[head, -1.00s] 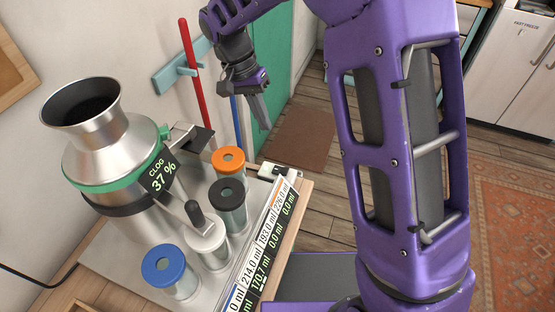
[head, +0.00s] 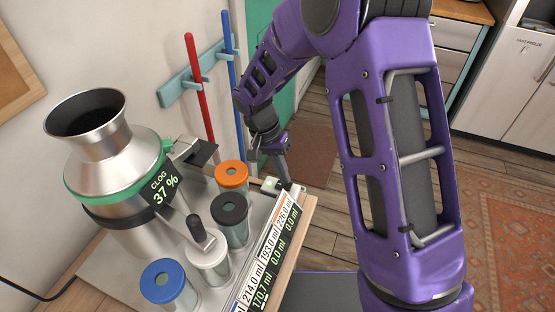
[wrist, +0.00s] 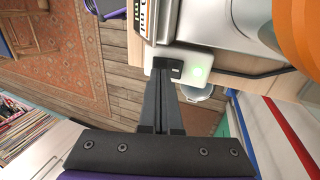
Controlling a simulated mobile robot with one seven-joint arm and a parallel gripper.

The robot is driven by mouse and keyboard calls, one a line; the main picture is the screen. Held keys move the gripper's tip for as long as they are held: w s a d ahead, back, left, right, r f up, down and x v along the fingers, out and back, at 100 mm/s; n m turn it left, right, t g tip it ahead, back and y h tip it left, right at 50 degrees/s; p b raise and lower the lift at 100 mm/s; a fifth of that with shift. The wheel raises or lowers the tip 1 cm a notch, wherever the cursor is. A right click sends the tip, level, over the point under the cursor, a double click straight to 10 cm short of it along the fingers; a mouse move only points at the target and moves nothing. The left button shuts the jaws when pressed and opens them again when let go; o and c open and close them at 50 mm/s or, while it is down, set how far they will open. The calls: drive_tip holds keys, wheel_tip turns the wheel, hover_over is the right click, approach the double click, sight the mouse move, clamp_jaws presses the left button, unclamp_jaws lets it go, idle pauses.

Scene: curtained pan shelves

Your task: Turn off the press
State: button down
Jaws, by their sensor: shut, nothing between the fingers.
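The press (head: 110,150) is a steel machine with a wide funnel, a green ring and a black display reading "CLOG 37 %", at the left of the head view. A small white switch box (head: 270,186) sits at the far right corner of its base. In the wrist view the switch box (wrist: 207,62) shows a lit green spot at its right and a black part at its left. My gripper (head: 285,178) is shut and empty, its fingertips right at the box. In the wrist view the fingertips (wrist: 168,68) overlap the black part; I cannot tell whether they touch.
Jars with orange (head: 231,174), black (head: 229,208), white and blue (head: 165,280) lids stand beside the press. A readout strip (head: 265,250) runs along the base's edge. Red (head: 200,90) and blue poles hang from a wall rack (head: 180,85). Floor right of the table is open.

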drive_tip(key=shift+d+f, duration=0.2)
drive_tip(key=shift+f, duration=0.35)
